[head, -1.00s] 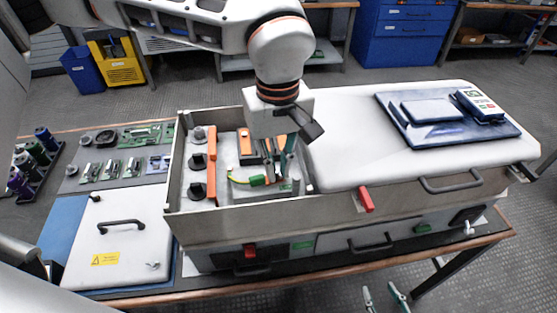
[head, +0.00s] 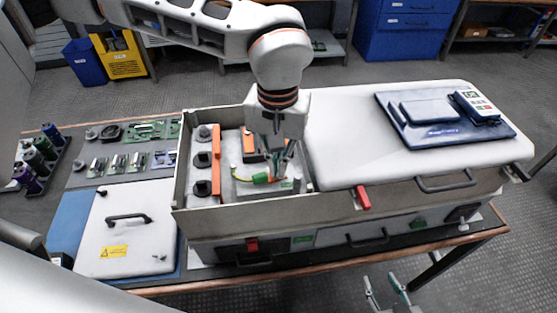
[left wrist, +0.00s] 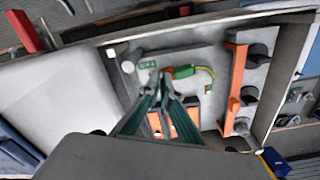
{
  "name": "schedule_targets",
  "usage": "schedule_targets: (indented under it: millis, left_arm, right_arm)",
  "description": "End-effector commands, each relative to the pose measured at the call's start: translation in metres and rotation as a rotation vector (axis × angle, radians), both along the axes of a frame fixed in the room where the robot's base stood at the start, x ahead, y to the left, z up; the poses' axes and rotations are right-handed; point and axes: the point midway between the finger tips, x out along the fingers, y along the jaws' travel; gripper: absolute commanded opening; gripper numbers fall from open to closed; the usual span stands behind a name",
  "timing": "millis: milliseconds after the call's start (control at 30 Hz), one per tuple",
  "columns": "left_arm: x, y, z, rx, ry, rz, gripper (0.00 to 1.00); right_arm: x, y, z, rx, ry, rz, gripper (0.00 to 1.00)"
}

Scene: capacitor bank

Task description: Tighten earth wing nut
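My left gripper (head: 279,177) points down into the open bay of the capacitor bank (head: 236,213). In the left wrist view its fingertips (left wrist: 161,76) are close together, right beside the green sleeve of the earth cable (left wrist: 184,71). The green-and-yellow cable also shows in the head view (head: 261,178), left of the fingers. The wing nut cannot be made out; the fingertips cover the cable's end. Whether they grip anything is unclear. My right gripper (head: 387,289) is at the bottom edge of the head view, with its fingers apart and empty, away from the bank.
Bay walls surround my left gripper closely. A removed lid (head: 128,230) with a handle lies to the left.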

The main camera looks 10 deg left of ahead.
Motion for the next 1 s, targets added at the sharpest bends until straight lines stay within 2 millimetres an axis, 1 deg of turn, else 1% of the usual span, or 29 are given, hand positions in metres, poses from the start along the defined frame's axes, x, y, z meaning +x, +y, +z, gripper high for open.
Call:
schedule_targets:
  millis: [233, 667, 767, 1000]
  left_arm:
    - [-0.0014, 0.0006, -0.0007, 0.002, 0.004, -0.055, 0.00]
    - [-0.0019, 0.0008, -0.0013, 0.002, 0.005, -0.063, 0.00]
    - [-0.0019, 0.0008, -0.0013, 0.002, 0.005, -0.063, 0.24]
    - [-0.0011, 0.0008, -0.0009, 0.002, 0.003, -0.062, 0.24]
  right_arm:
    - [-0.0013, -0.0051, -0.0019, -0.006, 0.009, -0.008, 0.40]
    - [-0.0017, -0.0058, -0.0027, -0.007, 0.010, -0.010, 0.40]
    - [-0.0019, -0.0049, -0.0026, -0.006, 0.011, -0.009, 0.40]
    - [-0.0024, -0.0026, -0.0022, -0.003, 0.011, -0.006, 0.40]
